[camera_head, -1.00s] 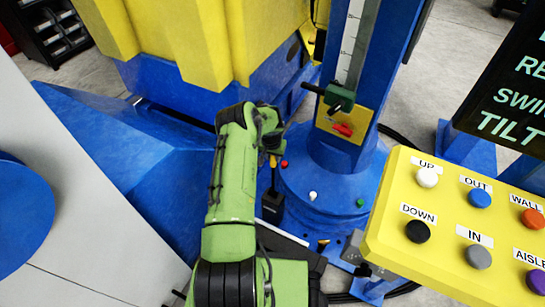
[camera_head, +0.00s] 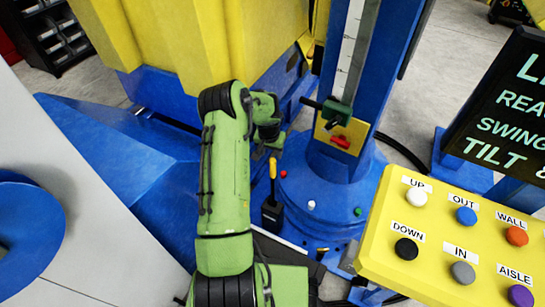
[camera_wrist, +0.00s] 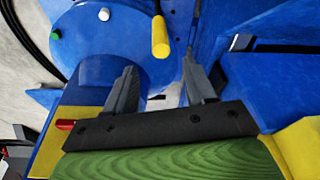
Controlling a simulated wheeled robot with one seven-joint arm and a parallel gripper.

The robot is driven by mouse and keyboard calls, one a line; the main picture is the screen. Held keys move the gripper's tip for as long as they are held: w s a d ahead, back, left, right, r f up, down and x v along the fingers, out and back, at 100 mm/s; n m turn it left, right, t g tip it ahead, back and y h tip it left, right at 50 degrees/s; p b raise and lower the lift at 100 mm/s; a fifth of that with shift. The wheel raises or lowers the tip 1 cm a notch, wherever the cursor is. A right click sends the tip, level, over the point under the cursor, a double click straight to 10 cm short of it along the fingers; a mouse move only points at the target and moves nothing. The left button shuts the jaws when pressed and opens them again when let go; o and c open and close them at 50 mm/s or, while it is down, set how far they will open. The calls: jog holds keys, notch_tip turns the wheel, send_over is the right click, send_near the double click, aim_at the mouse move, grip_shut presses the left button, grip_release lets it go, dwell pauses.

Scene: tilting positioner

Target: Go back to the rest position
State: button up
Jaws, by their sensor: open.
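My gripper (camera_wrist: 159,64) is open in the wrist view, its two dark fingers apart with nothing seen between them. In the head view my green arm rises from the bottom centre, and its bent wrist hides the fingers. A lever with a yellow grip (camera_head: 272,167) stands upright on the blue base, below my wrist in the picture and clear of it. In the wrist view the yellow grip (camera_wrist: 160,37) shows beyond the fingertips, apart from them. The blue column (camera_head: 345,90) carries a scale, a dark green clamp (camera_head: 338,113) and a red handle (camera_head: 341,141).
A yellow button panel (camera_head: 440,225) stands at the lower right, with a black display (camera_head: 505,115) behind it. A large yellow body (camera_head: 200,40) rises behind my arm. Blue sloping housing (camera_head: 120,150) lies to the left. Small coloured knobs sit on the round base (camera_head: 325,190).

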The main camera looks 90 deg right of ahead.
jog(key=v, duration=0.3)
jog(key=shift+a, duration=0.1)
dwell(0.7)
